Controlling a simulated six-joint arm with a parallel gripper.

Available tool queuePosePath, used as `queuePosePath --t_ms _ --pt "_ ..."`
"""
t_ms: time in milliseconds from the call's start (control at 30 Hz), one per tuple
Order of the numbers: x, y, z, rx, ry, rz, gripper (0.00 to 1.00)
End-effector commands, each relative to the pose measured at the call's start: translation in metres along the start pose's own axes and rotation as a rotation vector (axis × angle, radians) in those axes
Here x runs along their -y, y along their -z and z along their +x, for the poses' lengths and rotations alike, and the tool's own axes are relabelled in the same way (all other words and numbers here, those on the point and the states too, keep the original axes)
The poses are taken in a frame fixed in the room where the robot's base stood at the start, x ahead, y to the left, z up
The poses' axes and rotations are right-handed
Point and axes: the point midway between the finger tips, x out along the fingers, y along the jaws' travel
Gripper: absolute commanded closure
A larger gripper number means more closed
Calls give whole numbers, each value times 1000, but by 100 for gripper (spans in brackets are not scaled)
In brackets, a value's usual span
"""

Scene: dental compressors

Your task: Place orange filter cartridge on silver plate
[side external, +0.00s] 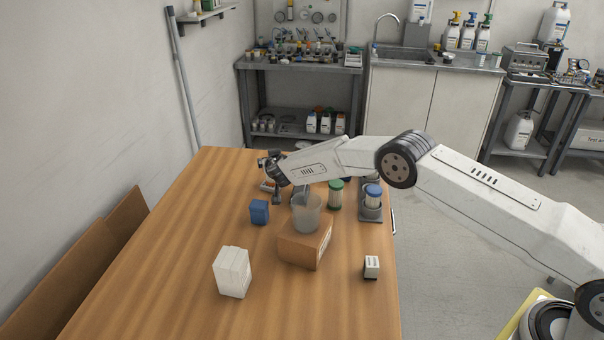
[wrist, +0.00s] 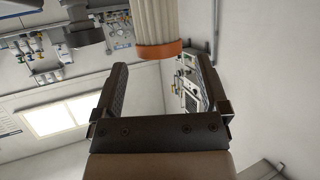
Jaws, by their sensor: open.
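The orange filter cartridge (wrist: 157,22) shows in the wrist view as a pale ribbed cylinder with an orange end band. It enters from the top edge, and its far end is cut off. I cannot clearly identify the silver plate in either view; my arm hides part of the table's far side.
A clear cup (side external: 306,213) stands on a cardboard box (side external: 306,246). Nearby are a blue block (side external: 259,212), a green-topped cartridge (side external: 335,195) and a blue-topped cartridge (side external: 373,197). A white box stack (side external: 232,272) and small white box (side external: 371,267) stand nearer. The near-left table is clear.

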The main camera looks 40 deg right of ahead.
Motion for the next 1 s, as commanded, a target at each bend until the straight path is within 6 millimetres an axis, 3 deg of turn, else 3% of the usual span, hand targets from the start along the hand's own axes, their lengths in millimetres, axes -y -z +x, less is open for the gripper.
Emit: queuePosePath --t_ms 1000 --pt "0 0 -79 -2 3 -1 6"
